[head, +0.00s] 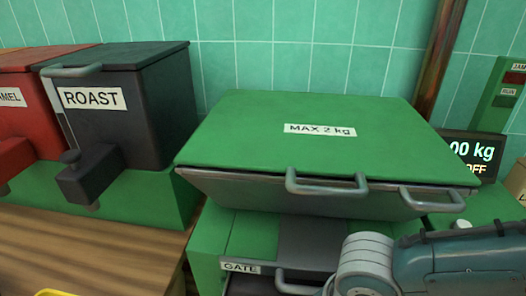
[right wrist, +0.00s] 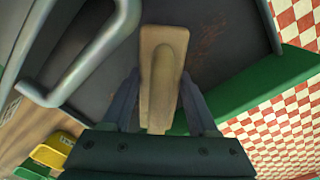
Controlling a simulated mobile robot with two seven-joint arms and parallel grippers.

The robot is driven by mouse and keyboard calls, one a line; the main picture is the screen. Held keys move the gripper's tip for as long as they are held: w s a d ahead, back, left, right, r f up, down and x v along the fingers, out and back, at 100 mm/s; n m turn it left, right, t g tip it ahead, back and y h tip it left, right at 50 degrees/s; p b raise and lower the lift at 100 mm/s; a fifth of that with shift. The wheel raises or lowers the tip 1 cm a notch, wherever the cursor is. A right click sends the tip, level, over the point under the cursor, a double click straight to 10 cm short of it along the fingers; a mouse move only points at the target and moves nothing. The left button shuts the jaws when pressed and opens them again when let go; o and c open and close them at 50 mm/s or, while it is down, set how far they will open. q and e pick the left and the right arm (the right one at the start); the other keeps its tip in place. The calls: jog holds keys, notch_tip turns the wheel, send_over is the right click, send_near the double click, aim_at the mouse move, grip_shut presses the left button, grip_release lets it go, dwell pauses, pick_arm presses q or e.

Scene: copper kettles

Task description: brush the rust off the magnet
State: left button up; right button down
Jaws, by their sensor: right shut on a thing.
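In the right wrist view my right gripper (right wrist: 160,100) is shut on a tan wooden piece (right wrist: 162,62), which looks like the handle or back of a brush. No bristles show. Beyond it is a dark grey panel (right wrist: 225,45) with faint reddish-brown marks that look like rust. I cannot tell if this panel is the magnet, or if the brush touches it. In the head view my right arm comes in at the lower right, and its gripper is hidden. My left gripper is in neither view.
A green-lidded bin (head: 300,130) labelled MAX 2 kg has grey handles (head: 325,187) and stands above a unit marked GATE (head: 240,267). A dark ROAST bin (head: 150,90) and a red bin (head: 20,95) stand left. A scale display (head: 470,150) is at right.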

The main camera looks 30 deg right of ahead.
jog(key=shift+s+d+p, duration=0.35)
jog(key=shift+s+d, duration=0.5)
jog(key=shift+d, duration=0.2)
jog(key=shift+s+d+p, duration=0.3)
jog(key=shift+s+d, duration=0.5)
jog(key=shift+d, duration=0.2)
jog(key=shift+s+d+p, duration=0.3)
jog(key=shift+s+d, duration=0.4)
jog(key=shift+d, duration=0.3)
